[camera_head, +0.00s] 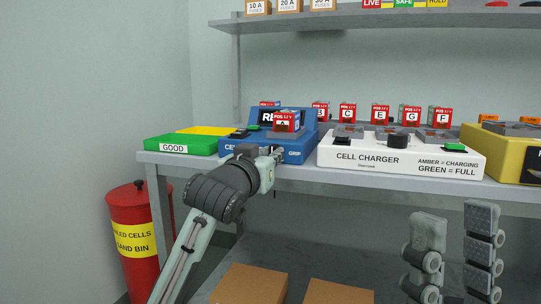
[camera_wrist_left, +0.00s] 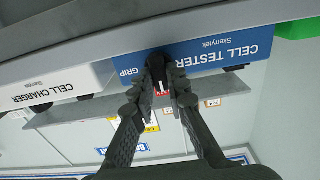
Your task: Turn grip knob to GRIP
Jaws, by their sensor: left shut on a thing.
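The blue cell tester (camera_head: 297,148) stands on the bench with the word GRIP at the right of its front face. It also shows upside down in the wrist view (camera_wrist_left: 215,52). My left gripper (camera_head: 279,154) is at this front face, beside GRIP. In the left wrist view its fingers (camera_wrist_left: 169,68) are closed together on a dark knob (camera_wrist_left: 157,66) next to the GRIP label. The fingers hide most of the knob, and its pointer cannot be read. My right gripper (camera_head: 455,222) is at the lower right, fingers apart and empty, below the bench edge.
A white cell charger (camera_head: 325,155) stands right of the tester, and a yellow box (camera_head: 505,155) beyond it. A green GOOD tray (camera_head: 150,145) is left. Several red-and-white cells stand behind. A red bin (camera_head: 128,212) is on the floor, and cardboard boxes (camera_head: 250,285) are below the bench.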

